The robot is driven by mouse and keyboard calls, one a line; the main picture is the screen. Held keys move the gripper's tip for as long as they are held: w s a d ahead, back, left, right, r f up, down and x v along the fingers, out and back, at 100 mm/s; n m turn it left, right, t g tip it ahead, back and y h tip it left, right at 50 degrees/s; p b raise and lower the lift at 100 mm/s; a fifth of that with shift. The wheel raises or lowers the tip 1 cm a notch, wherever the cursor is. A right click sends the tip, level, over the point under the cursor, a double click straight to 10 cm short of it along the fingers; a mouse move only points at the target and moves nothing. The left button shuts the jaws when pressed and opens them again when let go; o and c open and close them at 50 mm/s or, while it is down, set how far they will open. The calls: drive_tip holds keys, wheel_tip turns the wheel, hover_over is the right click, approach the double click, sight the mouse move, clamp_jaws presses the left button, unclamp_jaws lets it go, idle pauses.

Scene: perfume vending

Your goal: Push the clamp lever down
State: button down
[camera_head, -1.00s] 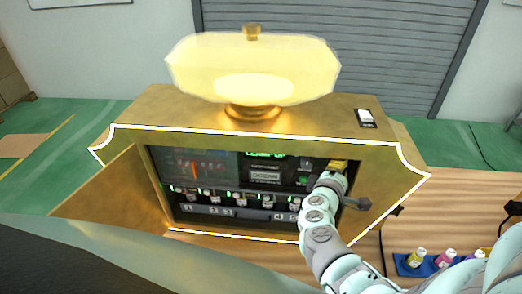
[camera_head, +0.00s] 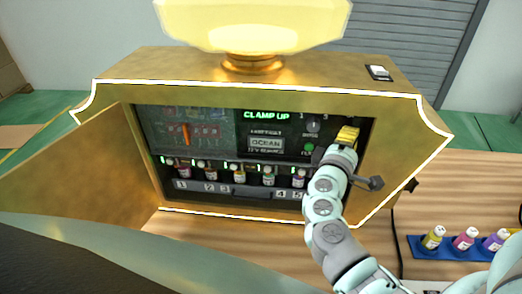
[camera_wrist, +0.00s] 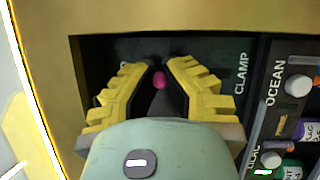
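The gold vending machine (camera_head: 225,95) stands open in the head view, and its green display (camera_head: 266,115) reads "CLAMP UP". My gripper (camera_head: 347,134) is at the right end of the open front. In the wrist view, the yellow fingers of my gripper (camera_wrist: 163,62) reach into a dark recess beside the label CLAMP (camera_wrist: 242,72). The fingers are apart. A small magenta knob (camera_wrist: 159,80), probably the clamp lever's end, shows in the gap between them. I cannot tell whether a finger touches it. The rest of the lever is hidden.
Several small bottles (camera_head: 239,174) stand in a row inside the machine, left of my arm. The open door (camera_head: 95,185) swings out at left. A blue tray (camera_head: 425,250) with bottles is on the wooden table at right. The recess wall is close around my fingers.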

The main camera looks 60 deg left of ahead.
drive_tip(key=f+m+t+b, duration=0.2)
drive_tip(key=t+b, duration=0.1)
drive_tip(key=b, duration=0.9)
drive_tip(key=f+m+t+b, duration=0.1)
drive_tip(key=f+t+b, duration=0.1)
drive_tip(key=b, duration=1.1)
drive_tip(key=shift+s+d+m+t, duration=0.1)
drive_tip(key=shift+d+m+t, duration=0.1)
drive_tip(key=shift+m+t, duration=0.2)
drive_tip(key=shift+r+m+t+b, duration=0.15)
drive_tip(key=shift+m+t+b, duration=0.15)
drive_tip(key=shift+b, duration=0.85)
drive_tip(key=c, duration=1.3)
unclamp_jaws()
drive_tip(key=o, duration=0.3)
drive_tip(key=shift+a+p, duration=0.1)
drive_tip(key=shift+p, duration=0.35)
